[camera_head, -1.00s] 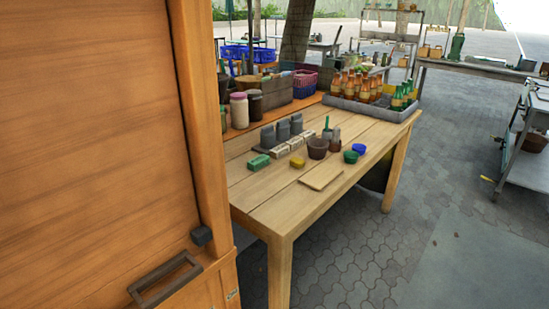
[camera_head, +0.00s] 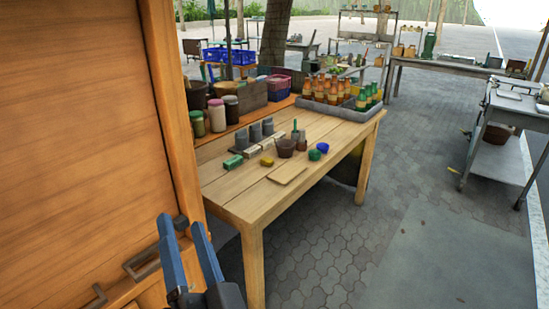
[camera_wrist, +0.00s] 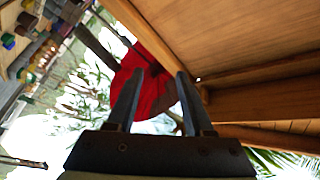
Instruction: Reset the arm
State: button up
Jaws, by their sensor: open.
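My gripper (camera_head: 186,240) is at the bottom of the head view, in front of the wooden cabinet (camera_head: 75,130) and left of the table's near leg. Its two blue-grey fingers point up and are apart, with nothing between them. In the wrist view my gripper (camera_wrist: 153,85) also shows open and empty. Behind its fingers is a red shape (camera_wrist: 150,95) that I cannot identify, with wooden boards to the right.
A wooden table (camera_head: 225,196) holds small bowls, blocks, jars and a grey tray (camera_head: 335,112) of bottles. Dark handles (camera_head: 145,262) stick out from the cabinet. The paved floor (camera_head: 400,220) right of the table is mostly clear. A metal cart (camera_head: 500,165) stands far right.

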jog(key=s+d+r+n+t+h+p, duration=0.1)
jog(key=d+r+t+h+p, duration=0.2)
jog(key=r, duration=1)
jog(key=s+d+r+n+t+h+p, duration=0.1)
jog(key=s+d+r+t+h+p, duration=0.1)
jog(key=r, duration=1.2)
jog(key=s+d+r+n+t+h+p, duration=0.1)
jog(key=d+r, duration=0.5)
jog(key=r, duration=0.7)
jog(key=s+t+h+p, duration=0.1)
jog(key=t+h+p, duration=0.1)
jog(key=h+p, duration=0.1)
jog(key=shift+s+r+n+t, duration=0.25)
jog(key=shift+n+t, duration=0.05)
jog(key=shift+n, duration=0.1)
